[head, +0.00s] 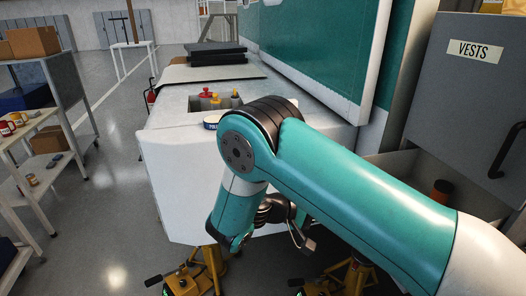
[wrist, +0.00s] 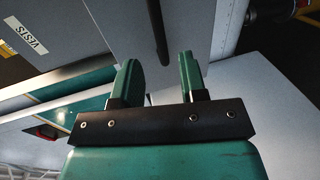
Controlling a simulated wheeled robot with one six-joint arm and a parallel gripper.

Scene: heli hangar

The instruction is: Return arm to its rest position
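My teal arm reaches in from the lower right in the head view, bends at a dark elbow joint and folds down in front of a white bench-like unit (head: 190,185). My gripper (wrist: 160,82) shows clearly in the wrist view. Its two green fingers stand apart with nothing between them. In the head view the wrist hangs low beside the unit's front, and the fingers are hard to make out there.
A grey "VESTS" cabinet (head: 467,90) with a dark handle (head: 506,150) stands right. Small red and yellow items (head: 215,98) sit in a recess in the unit's top. Shelving with boxes (head: 58,100) stands left. Yellow jacks (head: 197,275) stand below. Floor between is clear.

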